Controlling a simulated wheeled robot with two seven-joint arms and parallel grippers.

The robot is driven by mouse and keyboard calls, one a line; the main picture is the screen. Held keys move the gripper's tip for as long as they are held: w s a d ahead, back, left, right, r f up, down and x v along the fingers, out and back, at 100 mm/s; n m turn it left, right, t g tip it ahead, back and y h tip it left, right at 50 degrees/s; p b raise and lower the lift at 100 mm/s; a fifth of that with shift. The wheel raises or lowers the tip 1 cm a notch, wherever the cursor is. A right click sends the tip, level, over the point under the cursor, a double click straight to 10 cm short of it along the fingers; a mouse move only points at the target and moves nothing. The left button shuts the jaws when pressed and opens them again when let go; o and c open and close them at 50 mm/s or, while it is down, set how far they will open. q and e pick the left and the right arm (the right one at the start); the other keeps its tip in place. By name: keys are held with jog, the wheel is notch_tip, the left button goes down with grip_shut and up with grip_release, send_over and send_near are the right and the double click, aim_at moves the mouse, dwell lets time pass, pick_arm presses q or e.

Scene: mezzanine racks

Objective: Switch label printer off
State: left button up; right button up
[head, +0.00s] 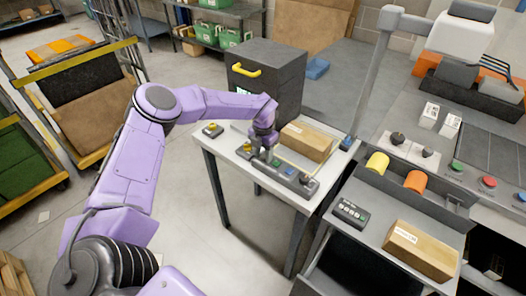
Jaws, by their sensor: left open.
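My left gripper (262,146) points down over the left part of this strip. It is open, and its fingers hide part of the strip; I cannot tell whether they touch it.
A cardboard box (307,141) lies behind the strip. A small grey switch box (212,130) sits at the table's left corner. On the right, a bench holds yellow and orange rolls, a keypad (350,212) and another carton (420,250). A yellow-framed cart (88,110) stands left.

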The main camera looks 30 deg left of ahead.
pick_arm(q)
jog(key=shift+s+r, duration=0.2)
jog(key=shift+c, duration=0.3)
grip_shut()
jog(key=b, duration=0.1)
jog(key=g+b, duration=0.1)
jog(key=shift+w+f+b, duration=0.2)
jog(key=shift+f+b, duration=0.1)
jog(key=shift+w+r+g+b, duration=0.1)
jog(key=shift+r+g+b, duration=0.1)
jog(key=shift+g+b, duration=0.3)
jog(key=shift+r, duration=0.1)
